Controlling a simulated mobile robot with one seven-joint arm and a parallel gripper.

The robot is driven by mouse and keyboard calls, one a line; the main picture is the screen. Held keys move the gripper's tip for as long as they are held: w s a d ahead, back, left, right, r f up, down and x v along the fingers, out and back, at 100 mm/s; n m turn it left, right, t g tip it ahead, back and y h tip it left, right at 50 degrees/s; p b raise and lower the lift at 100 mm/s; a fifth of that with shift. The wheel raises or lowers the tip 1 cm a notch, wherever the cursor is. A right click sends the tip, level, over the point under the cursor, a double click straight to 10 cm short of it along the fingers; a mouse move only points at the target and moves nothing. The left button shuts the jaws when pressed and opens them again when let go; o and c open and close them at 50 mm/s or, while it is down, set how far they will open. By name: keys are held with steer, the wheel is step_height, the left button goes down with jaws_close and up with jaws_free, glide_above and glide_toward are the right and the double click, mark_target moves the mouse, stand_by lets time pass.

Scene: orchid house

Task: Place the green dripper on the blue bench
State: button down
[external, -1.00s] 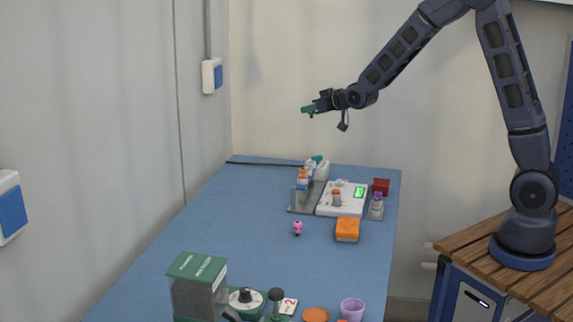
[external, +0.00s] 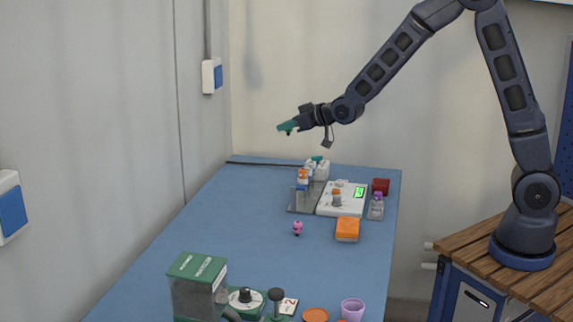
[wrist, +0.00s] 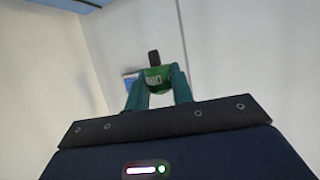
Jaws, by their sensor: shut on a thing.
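My gripper (external: 297,122) is high in the air above the far part of the blue bench (external: 230,230). It is shut on the green dripper (external: 286,127), which sticks out to the left of the fingers, clear of the bench. In the wrist view the green dripper (wrist: 156,80) sits between the two teal fingers (wrist: 158,92), with pale lettering on its side and a dark end pointing up. The bench does not show clearly in the wrist view.
On the bench's far part stand a white scale (external: 342,199), bottles (external: 302,180), a red box (external: 381,186), an orange box (external: 347,229) and a pink figure (external: 298,228). A green-lidded container (external: 197,285) and purple cup (external: 352,309) are near. The bench's left middle is clear.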

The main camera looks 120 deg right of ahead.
steer(key=w+a+f+n+t+y, duration=0.2)
steer(key=w+a+f, duration=0.1)
steer(key=w+a, duration=0.5)
steer(key=w+a+f+n+t+y, duration=0.15)
steer(key=w+a+f, duration=0.25)
steer(key=w+a, duration=0.5)
steer(key=w+a+f+n+t+y, duration=0.1)
steer(key=w+a+f+n, duration=0.3)
steer(key=a, duration=0.7)
steer(key=w+a+f+n+y, duration=0.1)
steer(key=a+f+y, duration=0.1)
steer(key=a, duration=0.9)
steer(key=w+a+f+n+t+y, duration=0.1)
steer(key=w+a+f+n+y, duration=0.1)
steer(key=a, duration=1)
steer(key=w+a+f+n+t+y, duration=0.1)
steer(key=w+a+f+y, duration=0.1)
steer(key=a, duration=1)
steer(key=shift+a+f+n+y, duration=0.2)
steer(key=shift+f+n+y, duration=0.05)
steer(key=shift+f+y, duration=0.35)
steer(key=shift+d, duration=0.1)
